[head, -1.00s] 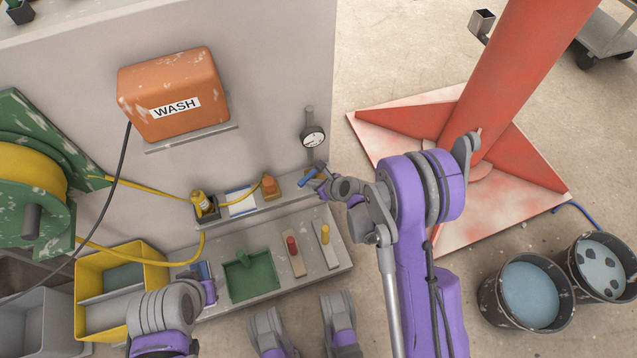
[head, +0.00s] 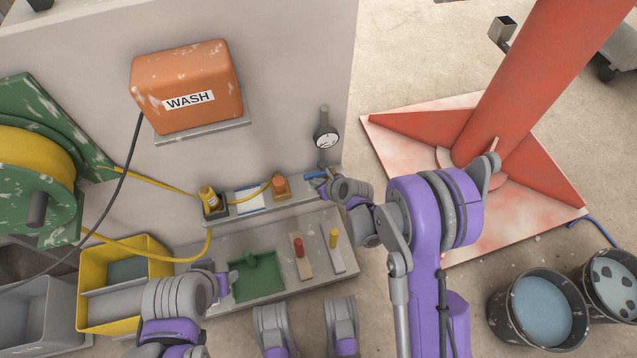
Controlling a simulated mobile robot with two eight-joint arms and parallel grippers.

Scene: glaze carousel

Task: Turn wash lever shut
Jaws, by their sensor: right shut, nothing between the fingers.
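The blue wash lever (head: 315,175) sits on a small fitting below the round gauge (head: 326,138), at the right end of the wall shelf. It lies roughly level across the picture. My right gripper (head: 323,184) is shut with nothing between its fingers. Its tips are right at the lever's right part, and I cannot tell whether they touch it. The gripper hides part of the fitting. The orange box marked WASH (head: 187,88) is on the wall to the upper left. My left gripper (head: 226,283) is low by the green tray (head: 258,278); its fingers are too unclear to read.
The narrow wall shelf (head: 245,222) holds a yellow-topped bottle (head: 208,200) and an orange item (head: 281,187).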

